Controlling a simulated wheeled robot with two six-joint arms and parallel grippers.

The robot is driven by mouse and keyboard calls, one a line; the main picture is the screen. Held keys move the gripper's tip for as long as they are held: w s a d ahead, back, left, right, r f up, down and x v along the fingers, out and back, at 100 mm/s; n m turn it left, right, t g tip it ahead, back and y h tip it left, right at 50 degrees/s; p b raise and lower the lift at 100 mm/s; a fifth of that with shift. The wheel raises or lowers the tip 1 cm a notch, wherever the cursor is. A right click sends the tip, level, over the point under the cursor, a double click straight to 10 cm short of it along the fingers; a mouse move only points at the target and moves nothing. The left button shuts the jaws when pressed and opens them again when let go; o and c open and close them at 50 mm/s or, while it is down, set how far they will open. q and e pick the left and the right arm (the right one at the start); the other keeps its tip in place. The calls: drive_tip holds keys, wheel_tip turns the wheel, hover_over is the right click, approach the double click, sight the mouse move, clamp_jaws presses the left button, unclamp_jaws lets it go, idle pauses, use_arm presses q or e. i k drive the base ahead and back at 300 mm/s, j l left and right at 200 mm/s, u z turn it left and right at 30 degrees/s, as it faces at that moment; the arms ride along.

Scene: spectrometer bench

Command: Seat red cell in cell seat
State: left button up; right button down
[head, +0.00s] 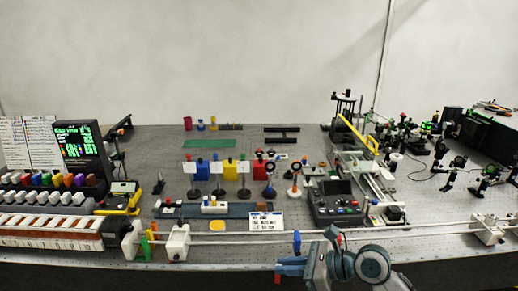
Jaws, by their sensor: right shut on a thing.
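My right gripper (288,266) is low at the front edge of the bench, its arm coming in from the lower right. It is shut, and a small red piece (277,279), which looks like the red cell, shows at its fingertips; most of it is hidden. Another red block (259,166) stands at mid-bench beside a yellow one and a blue one. A low white holder (214,206) with small coloured parts sits on a dark strip in front of them; I cannot tell whether it is the cell seat. My left gripper is not in view.
A long pale rail (420,231) runs along the bench front, with a blue post (297,241) near my right gripper. A dark console (338,201) stands behind it. A labelled card (265,221) lies left of the console. Optics crowd the right; bare bench shows at back left.

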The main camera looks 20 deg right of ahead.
sight(485, 224)
drive_tip(key=z, duration=2.1)
